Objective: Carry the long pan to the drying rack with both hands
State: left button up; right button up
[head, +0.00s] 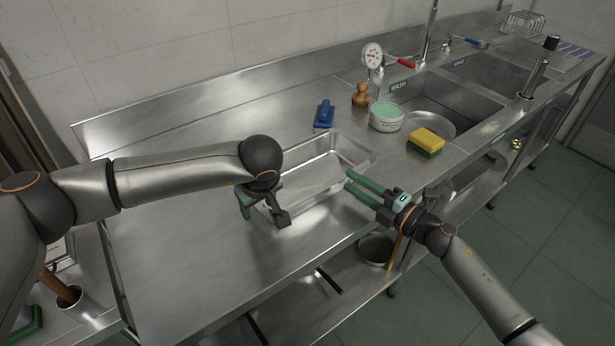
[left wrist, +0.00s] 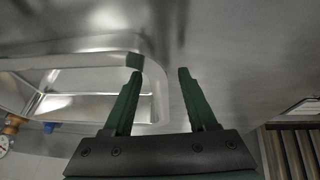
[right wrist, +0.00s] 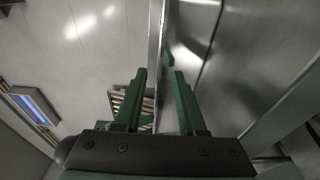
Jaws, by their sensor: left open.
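The long pan (head: 318,181) is a shiny rectangular metal tray on the steel counter, left of the sinks. My left gripper (head: 281,214) is at the pan's near left end and partly hides it. In the left wrist view its open fingers (left wrist: 160,75) appear on either side of the pan's rim (left wrist: 160,95); I cannot tell their height. My right gripper (head: 348,180) is at the pan's right end, its two green fingers apart. In the right wrist view the fingers (right wrist: 160,75) are apart, with a metal edge between them. A wire rack (head: 522,22), perhaps the drying rack, stands at the far end.
A blue scrubber (head: 324,114), a wooden brush (head: 361,96), a green-topped tub (head: 387,116) and a yellow sponge (head: 426,140) sit behind and right of the pan. The wash sink (head: 465,104) with a tap lies beyond. The counter's left part (head: 160,215) is clear.

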pick_arm(q)
jog(key=shift+w+a+f, duration=0.1)
jog(key=shift+w+f, duration=0.1)
jog(key=shift+f, duration=0.4)
pick_arm(e)
jog(key=shift+w+a, duration=0.45)
jog(key=shift+a, duration=0.05)
pick_arm(q)
jog(key=shift+c, duration=0.3)
pick_arm(e)
jog(key=shift+c, duration=0.2)
pick_arm(q)
jog(key=c, duration=0.6)
pick_arm(e)
grip_shut()
pick_arm(q)
grip_shut()
jog(key=shift+r, duration=0.1)
